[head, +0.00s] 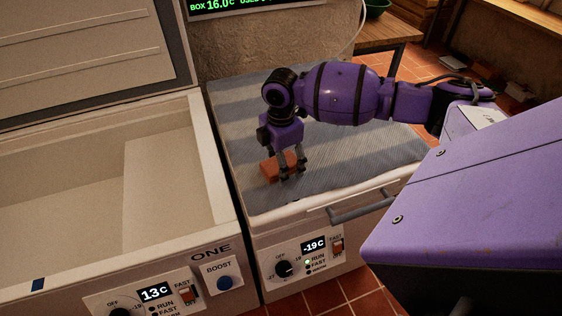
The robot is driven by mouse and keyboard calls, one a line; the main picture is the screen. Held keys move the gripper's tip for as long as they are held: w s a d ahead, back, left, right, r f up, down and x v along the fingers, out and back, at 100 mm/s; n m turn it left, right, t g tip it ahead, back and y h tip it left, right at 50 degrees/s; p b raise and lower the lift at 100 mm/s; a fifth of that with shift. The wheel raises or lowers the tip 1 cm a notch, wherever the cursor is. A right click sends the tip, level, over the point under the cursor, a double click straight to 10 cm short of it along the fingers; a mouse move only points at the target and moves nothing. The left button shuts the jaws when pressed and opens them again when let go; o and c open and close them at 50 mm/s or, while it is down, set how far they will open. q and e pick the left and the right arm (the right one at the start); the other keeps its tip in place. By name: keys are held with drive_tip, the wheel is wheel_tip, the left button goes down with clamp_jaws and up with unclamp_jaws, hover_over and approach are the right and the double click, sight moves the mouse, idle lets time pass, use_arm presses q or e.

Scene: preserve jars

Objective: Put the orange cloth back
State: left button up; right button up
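The orange cloth (270,171) is a small folded bundle. It lies on the blue-grey striped cover on top of the closed right-hand freezer, near its front left. My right gripper (291,177) points down at the cloth, with its two dark fingers at the cloth's right part. The fingers look a little apart, with orange showing between and beside them. I cannot tell whether they grip the cloth or only stand around it. The fingers hide part of the cloth. My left gripper is not in view.
The striped cover (235,115) is otherwise clear. The left freezer (226,215), marked ONE, stands open with its lid (85,50) raised; the part I see inside is empty. The right freezer has a front handle (362,208). A wooden table (385,36) with a green bowl (377,8) is behind.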

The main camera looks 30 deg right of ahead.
wheel_tip(320, 180, up, 12)
idle(0.4)
idle(0.4)
